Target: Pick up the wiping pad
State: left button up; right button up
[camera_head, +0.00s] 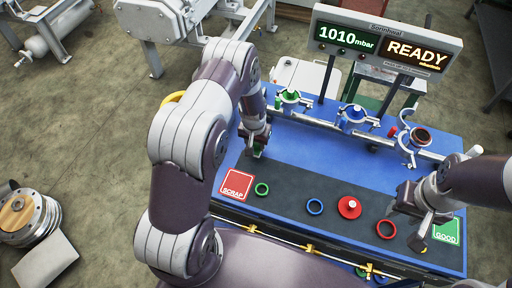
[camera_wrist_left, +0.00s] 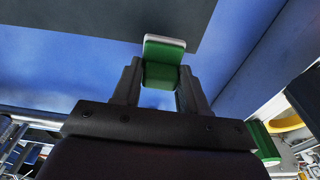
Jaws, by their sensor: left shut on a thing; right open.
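The wiping pad (camera_wrist_left: 163,62) shows in the left wrist view as a green block with a whitish edge, gripped between the two dark fingers. My left gripper (camera_head: 256,149) is shut on it, over the left part of the blue bench. In the head view only a small green bit of the pad (camera_head: 257,150) shows below the fingers; the arm and fingers hide the rest. I cannot tell whether the pad touches the bench. My right gripper (camera_head: 424,232) is open over the right end of the bench, near the green GOOD square (camera_head: 447,230).
Clamped fittings line the back (camera_head: 352,115). A display (camera_head: 385,45) reads 1010 mbar, READY.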

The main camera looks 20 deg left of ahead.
pick_arm(q)
jog(key=w+d+r+b, duration=0.4)
jog(key=d+r, duration=0.4)
jog(key=d, duration=0.2)
jog(key=shift+w+d+r, duration=0.2)
jog(key=shift+w+d, duration=0.05)
jog(key=shift+d, duration=0.15)
jog(key=shift+o, duration=1)
jog(key=shift+c, duration=0.5)
